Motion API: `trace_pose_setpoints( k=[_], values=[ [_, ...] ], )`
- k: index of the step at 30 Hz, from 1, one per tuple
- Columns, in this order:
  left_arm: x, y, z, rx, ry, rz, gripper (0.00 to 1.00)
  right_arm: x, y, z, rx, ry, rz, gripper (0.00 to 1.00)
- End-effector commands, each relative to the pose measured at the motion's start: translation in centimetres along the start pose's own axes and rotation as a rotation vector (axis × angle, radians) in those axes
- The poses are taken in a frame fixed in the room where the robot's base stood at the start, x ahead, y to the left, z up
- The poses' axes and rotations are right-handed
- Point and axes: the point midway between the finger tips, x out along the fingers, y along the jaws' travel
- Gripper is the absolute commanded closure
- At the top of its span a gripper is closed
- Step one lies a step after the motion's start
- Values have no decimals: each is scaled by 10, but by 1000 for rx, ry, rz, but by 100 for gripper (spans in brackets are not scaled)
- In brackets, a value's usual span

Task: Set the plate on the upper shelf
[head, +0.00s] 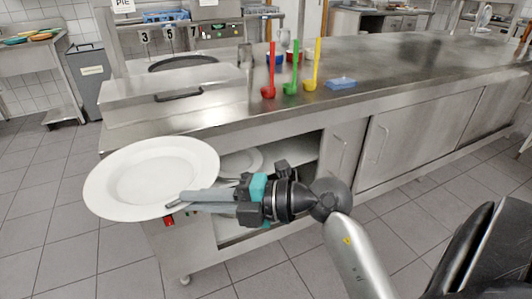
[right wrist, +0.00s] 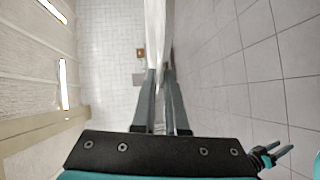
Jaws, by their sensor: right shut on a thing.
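My right gripper (head: 178,202) is shut on the rim of a white plate (head: 150,178), at the plate's near right edge. The plate is held in the air in front of the counter's left end, its hollow face showing. In the right wrist view the plate (right wrist: 156,35) is an edge-on white strip between the fingers (right wrist: 159,76). The upper shelf (head: 298,155) is inside the open cabinet under the counter, behind my gripper. Another white plate (head: 241,161) lies on it, partly hidden. A small two-pronged part, apparently my left gripper (right wrist: 284,151), shows at the wrist view's lower right.
A lower shelf (head: 232,236) lies beneath, partly hidden by my arm. A cabinet door (head: 341,160) stands right of the opening. Red, green and yellow ladles (head: 291,87) and a blue sponge (head: 341,83) are on the counter. Tiled floor is clear in front.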

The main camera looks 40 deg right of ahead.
Motion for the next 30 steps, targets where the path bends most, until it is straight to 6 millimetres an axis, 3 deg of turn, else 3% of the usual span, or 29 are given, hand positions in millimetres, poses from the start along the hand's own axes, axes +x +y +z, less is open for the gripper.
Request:
trace_pose_setpoints(
  k=[2, 12, 22, 30],
  values=[
    [7, -1, -14, -3, 21, -2, 55, 4, -16, 3, -13, 30, 6, 100],
    [-15, -4, -58, -11, 84, -8, 55, 6, -54, 6, -51, 157, -4, 100],
    [-37, -5, -69, -14, 110, -11, 55, 4, -67, 7, -77, 217, -14, 100],
    [-38, -5, -70, -14, 111, -11, 55, 5, -70, 11, -63, 190, -7, 100]
  ],
)
